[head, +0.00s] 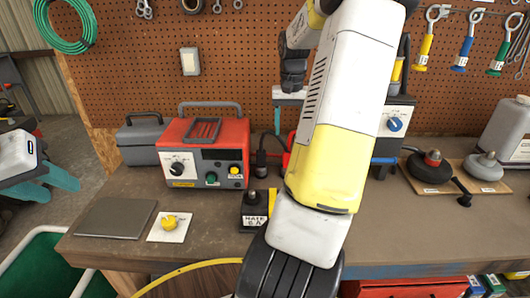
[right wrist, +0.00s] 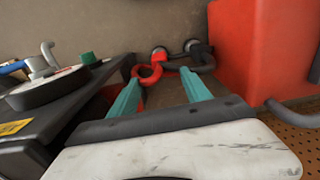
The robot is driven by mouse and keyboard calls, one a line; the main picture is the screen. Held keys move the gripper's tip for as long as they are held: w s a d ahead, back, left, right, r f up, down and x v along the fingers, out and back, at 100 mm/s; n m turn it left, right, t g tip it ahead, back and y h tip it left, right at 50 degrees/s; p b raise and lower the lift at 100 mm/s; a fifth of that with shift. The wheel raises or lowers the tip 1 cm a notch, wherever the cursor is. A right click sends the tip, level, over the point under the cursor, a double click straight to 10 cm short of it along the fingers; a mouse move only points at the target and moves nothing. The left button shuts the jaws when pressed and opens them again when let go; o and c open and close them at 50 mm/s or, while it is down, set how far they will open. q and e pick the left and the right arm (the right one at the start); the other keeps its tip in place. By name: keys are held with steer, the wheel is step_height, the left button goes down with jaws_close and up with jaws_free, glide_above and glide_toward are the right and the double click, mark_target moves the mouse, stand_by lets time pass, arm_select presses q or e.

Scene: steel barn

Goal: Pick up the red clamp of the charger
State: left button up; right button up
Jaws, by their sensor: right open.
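The charger (head: 205,150) is a red and dark-grey box with knobs, standing on the workbench; its red side (right wrist: 262,45) fills the upper right of the right wrist view. The red clamp (right wrist: 148,74), with a ring-shaped handle, lies just beyond and between my right fingertips. A black clamp (right wrist: 201,58) is close beside it. In the head view the red clamp (head: 285,161) is partly hidden by my right arm. My right gripper (right wrist: 160,95) is open and empty, pointing down; one finger shows in the head view (head: 278,120). My left gripper (head: 55,185) is open and empty, left of the bench.
A black block with a post (head: 255,212) stands in front of the clamps. A grey plate (head: 117,218) and a yellow piece on a card (head: 169,224) lie at the front left. A pegboard (head: 240,50) rises behind the bench.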

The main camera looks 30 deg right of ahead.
mark_target(288, 152)
step_height(288, 152, down, 11)
stand_by(0.5)
steer(key=shift+c, duration=0.3)
jaws_close()
